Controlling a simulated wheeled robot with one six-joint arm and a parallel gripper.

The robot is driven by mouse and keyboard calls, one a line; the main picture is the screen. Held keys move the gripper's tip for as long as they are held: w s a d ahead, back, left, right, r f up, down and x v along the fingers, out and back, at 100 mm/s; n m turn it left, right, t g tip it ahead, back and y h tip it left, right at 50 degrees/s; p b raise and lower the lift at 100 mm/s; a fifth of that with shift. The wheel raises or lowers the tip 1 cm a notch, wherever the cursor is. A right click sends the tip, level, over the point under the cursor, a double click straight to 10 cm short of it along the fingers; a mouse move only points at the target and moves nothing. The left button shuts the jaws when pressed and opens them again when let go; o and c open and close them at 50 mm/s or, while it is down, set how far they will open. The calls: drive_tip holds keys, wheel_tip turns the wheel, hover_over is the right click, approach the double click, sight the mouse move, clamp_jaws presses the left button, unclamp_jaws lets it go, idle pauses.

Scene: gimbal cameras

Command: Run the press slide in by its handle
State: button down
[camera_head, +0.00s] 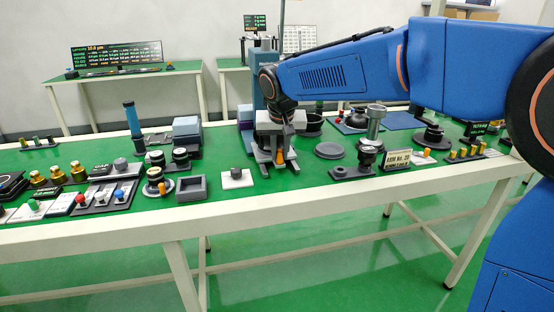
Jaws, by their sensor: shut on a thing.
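My gripper (280,160) points down at the middle of the green-topped bench, in front of the blue-grey press (265,75). Its jaws are shut on a small orange handle (281,156), low near the front of the press. The press slide itself is mostly hidden behind my gripper and wrist. How far the slide stands out cannot be told. My blue arm reaches in from the right, above the bench.
A dark round disc (329,150) and a metal-topped post (375,122) stand to the right. The bench's front edge (330,189) is clear.

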drive_tip(key=shift+w+a, duration=0.4)
drive_tip(key=shift+w, duration=1.05)
drive_tip(key=shift+w+a, duration=0.45)
drive_tip(key=shift+w, duration=1.05)
drive_tip(key=shift+w+a, duration=0.4)
drive_tip(key=shift+w, duration=1.05)
drive_tip(key=c, duration=1.6)
unclamp_jaws()
drive_tip(key=shift+c, duration=0.2)
drive_tip(key=shift+r, duration=0.1)
